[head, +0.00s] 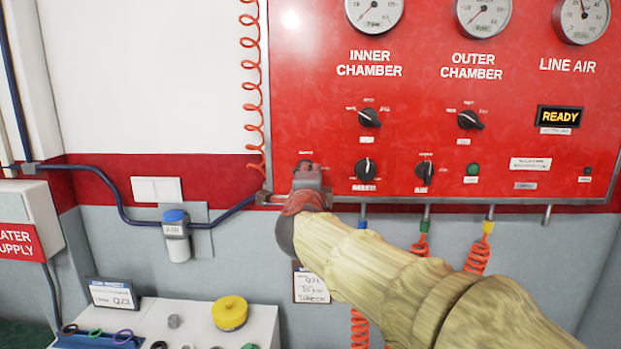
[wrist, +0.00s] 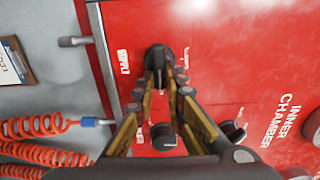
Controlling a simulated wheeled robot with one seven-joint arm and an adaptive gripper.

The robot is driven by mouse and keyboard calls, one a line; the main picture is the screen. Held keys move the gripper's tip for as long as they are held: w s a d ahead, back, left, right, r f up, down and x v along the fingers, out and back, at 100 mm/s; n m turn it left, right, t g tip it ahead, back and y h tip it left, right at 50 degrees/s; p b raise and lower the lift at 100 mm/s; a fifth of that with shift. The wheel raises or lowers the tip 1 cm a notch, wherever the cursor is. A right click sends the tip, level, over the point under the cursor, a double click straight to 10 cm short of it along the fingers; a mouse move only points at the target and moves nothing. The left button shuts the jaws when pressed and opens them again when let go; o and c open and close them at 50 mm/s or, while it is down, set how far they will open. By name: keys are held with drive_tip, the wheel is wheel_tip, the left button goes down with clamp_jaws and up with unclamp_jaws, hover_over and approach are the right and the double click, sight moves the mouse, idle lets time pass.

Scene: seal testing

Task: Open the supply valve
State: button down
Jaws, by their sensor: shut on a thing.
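The supply valve is a black knob (wrist: 158,55) at the lower left of the red panel, beside a small white label in the wrist view. My gripper (wrist: 166,78) has its fingertips closed on either side of this knob. In the head view my gripper (head: 310,176) is up against the panel's lower left corner, just under the small label. There the gripper covers the knob. I cannot clearly tell which way the knob points.
The red panel (head: 420,100) carries other black knobs close by, the nearest (head: 365,167) just right of my gripper. That knob shows between my fingers' bases in the wrist view (wrist: 163,137). Gauges line the top. Orange coiled hoses (head: 476,257) hang below. A bench (head: 262,318) stands lower left.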

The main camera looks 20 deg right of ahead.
drive_tip(key=shift+f, duration=0.1)
drive_tip(key=c, duration=1.8)
unclamp_jaws()
drive_tip(key=shift+c, duration=0.2)
drive_tip(key=shift+s, duration=0.1)
drive_tip(key=v, duration=1.1)
drive_tip(key=shift+s, duration=0.35)
drive_tip(key=shift+a, duration=0.15)
